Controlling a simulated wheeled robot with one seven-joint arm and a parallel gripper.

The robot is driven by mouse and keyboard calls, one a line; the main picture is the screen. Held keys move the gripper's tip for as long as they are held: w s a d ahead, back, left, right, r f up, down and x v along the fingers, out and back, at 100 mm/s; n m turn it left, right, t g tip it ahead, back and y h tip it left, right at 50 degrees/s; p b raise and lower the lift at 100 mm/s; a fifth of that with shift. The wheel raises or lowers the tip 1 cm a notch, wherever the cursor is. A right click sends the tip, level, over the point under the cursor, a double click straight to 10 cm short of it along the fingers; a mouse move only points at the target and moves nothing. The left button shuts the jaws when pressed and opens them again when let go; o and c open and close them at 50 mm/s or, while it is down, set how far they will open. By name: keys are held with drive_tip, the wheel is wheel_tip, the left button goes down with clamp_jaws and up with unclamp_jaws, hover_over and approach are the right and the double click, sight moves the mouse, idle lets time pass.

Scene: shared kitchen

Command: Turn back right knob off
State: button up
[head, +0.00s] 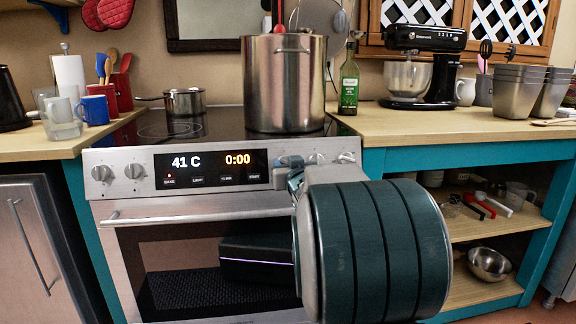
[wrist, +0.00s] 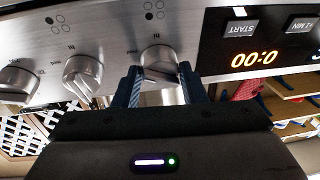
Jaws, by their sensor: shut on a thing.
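The stove's control panel (head: 215,170) carries metal knobs on both sides of a lit display. My gripper (wrist: 160,82) is shut on the right-hand-side knob nearest the display (wrist: 159,62), with one finger on each side of it. In the head view my gripper (head: 289,170) covers most of that knob. The middle right knob (head: 316,158) and the far right knob (head: 346,157) stand free beside it. They also show in the wrist view, the middle one (wrist: 82,76) and the outer one (wrist: 20,82).
A large steel pot (head: 285,85) stands on the cooktop's right and a small saucepan (head: 184,101) at the back left. The oven handle (head: 190,216) runs below the panel. A green bottle (head: 349,82) and a stand mixer (head: 424,65) are on the right counter.

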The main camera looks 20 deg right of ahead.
drive_tip(key=shift+d+n, duration=0.1)
drive_tip(key=shift+n, duration=0.4)
drive_tip(key=n+g+y+p, duration=0.1)
drive_tip(key=n+p, duration=0.3)
drive_tip(key=n, duration=0.2)
drive_tip(key=n+g+y+p, duration=0.1)
drive_tip(key=n+g+p, duration=0.1)
drive_tip(key=n+p, duration=0.3)
drive_tip(key=r+n+g+y+p, duration=0.1)
drive_tip(key=n+y+p, duration=0.1)
drive_tip(key=n+p, duration=0.3)
drive_tip(key=shift+w+n, duration=0.1)
drive_tip(key=shift+n, duration=1.7)
drive_tip(key=n+g+p, duration=0.1)
drive_tip(key=n, duration=0.1)
drive_tip(key=n+h+p, duration=0.1)
drive_tip(key=n+p, duration=0.1)
drive_tip(key=shift+n+g, duration=0.3)
drive_tip(key=shift+g, duration=0.1)
drive_tip(key=shift+f, duration=0.1)
drive_tip(key=o, duration=1)
